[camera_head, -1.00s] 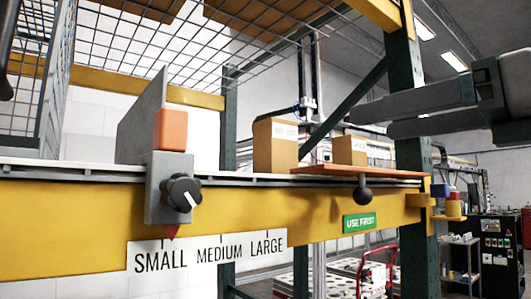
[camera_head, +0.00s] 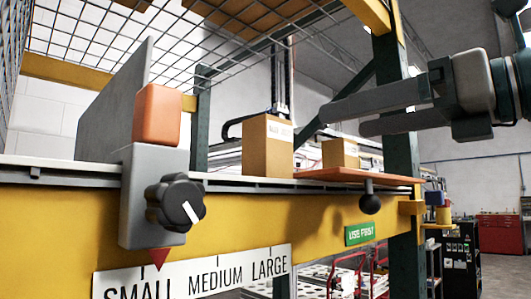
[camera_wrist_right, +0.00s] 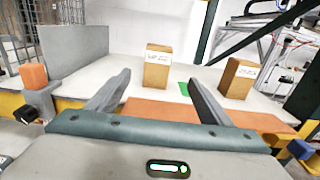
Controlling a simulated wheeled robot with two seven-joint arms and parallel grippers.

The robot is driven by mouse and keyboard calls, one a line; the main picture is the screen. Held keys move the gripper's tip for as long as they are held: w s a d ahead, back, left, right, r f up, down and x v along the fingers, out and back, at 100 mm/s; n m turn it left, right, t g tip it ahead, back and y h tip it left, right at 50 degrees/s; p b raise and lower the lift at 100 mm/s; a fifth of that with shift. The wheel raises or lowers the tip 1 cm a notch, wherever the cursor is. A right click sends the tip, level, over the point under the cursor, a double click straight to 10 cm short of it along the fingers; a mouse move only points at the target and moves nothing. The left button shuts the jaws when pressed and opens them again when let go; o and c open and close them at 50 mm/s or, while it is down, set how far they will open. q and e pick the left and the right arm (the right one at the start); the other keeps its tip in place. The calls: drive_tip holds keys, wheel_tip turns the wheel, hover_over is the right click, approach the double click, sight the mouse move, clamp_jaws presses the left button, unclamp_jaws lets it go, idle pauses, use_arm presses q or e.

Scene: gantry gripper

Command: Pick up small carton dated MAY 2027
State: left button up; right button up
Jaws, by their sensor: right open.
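Two brown cartons stand upright on the shelf. The left carton (camera_head: 266,147) is taller in the head view, and the right carton (camera_head: 340,154) stands nearer the shelf's right end. Both show in the wrist view, as a left carton (camera_wrist_right: 157,72) and a right carton (camera_wrist_right: 237,82). Each has a white label whose date is too small to read. My right gripper (camera_head: 343,121) is open and empty, above the right end of the shelf. In the wrist view the left carton appears between its spread fingers (camera_wrist_right: 158,85), beyond the tips. My left gripper is out of view.
A grey upright plate (camera_head: 112,105) with an orange block (camera_head: 158,114) and black knob (camera_head: 176,206) stands left, its red pointer at SMALL. Wire mesh hangs overhead. A dark post (camera_head: 400,130) stands right.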

sight(282, 138)
drive_tip(key=shift+p+x, duration=0.35)
drive_tip(key=shift+x, duration=0.45)
drive_tip(key=p+x, duration=0.1)
drive_tip(key=x, duration=0.3)
drive_tip(key=shift+r+p, duration=0.1)
drive_tip(key=shift+p, duration=0.2)
drive_tip(key=p+x, duration=0.2)
drive_tip(key=x, duration=0.4)
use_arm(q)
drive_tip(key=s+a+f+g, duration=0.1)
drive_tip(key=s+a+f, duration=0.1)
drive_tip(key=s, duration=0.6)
use_arm(e)
drive_tip(key=shift+w+a+f, duration=0.25)
drive_tip(key=shift+a, duration=0.05)
use_arm(q)
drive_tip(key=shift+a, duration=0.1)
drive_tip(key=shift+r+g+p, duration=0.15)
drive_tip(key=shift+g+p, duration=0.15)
drive_tip(key=shift+p, duration=0.05)
use_arm(e)
drive_tip(key=shift+w+a, duration=0.1)
